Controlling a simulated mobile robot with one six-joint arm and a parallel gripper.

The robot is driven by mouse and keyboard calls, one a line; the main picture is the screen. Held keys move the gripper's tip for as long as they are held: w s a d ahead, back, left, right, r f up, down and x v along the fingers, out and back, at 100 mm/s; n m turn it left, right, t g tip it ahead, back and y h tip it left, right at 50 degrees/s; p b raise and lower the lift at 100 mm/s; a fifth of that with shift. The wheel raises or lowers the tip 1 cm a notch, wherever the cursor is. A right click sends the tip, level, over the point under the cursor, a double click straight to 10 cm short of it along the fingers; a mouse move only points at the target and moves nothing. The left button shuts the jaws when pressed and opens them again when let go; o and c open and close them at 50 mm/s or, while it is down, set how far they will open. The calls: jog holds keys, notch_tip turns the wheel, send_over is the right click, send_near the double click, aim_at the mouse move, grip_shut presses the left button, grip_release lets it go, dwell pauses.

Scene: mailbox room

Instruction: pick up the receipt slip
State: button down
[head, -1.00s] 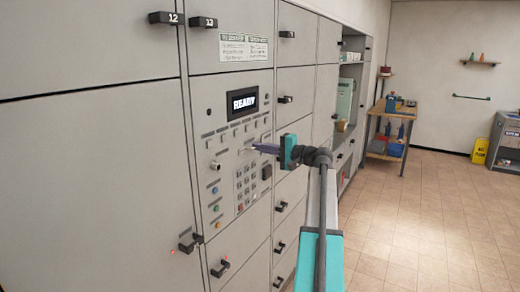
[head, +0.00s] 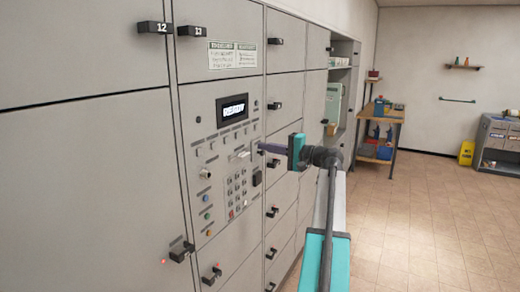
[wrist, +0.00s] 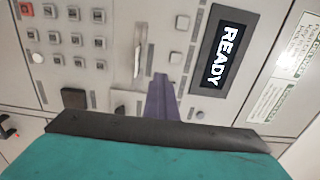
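A small white slip, which looks like the receipt slip (head: 243,154), sticks out of a slot in the locker wall's control panel, below the READY screen. It also shows in the wrist view as a thin white strip (wrist: 137,61). My gripper (head: 262,147) has purple fingers and a teal body, and points at the panel just right of the slip. In the wrist view the fingers (wrist: 161,80) look closed together, with nothing seen between them. Their tips appear beside the slip, apart from it. The exact depth gap is hard to tell.
The panel (head: 215,150) carries a keypad (head: 236,190), coloured buttons and a lit READY screen (head: 233,109). Lockers with black handles surround it. The tiled floor at right is clear.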

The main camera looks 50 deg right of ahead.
jog(key=s+d+r, duration=0.1)
jog(key=s+r, duration=0.1)
jog(key=s, duration=0.5)
jog(key=shift+s+d+r+p, duration=0.2)
jog(key=shift+r+p, duration=0.1)
jog(key=shift+p, duration=0.1)
dwell(0.4)
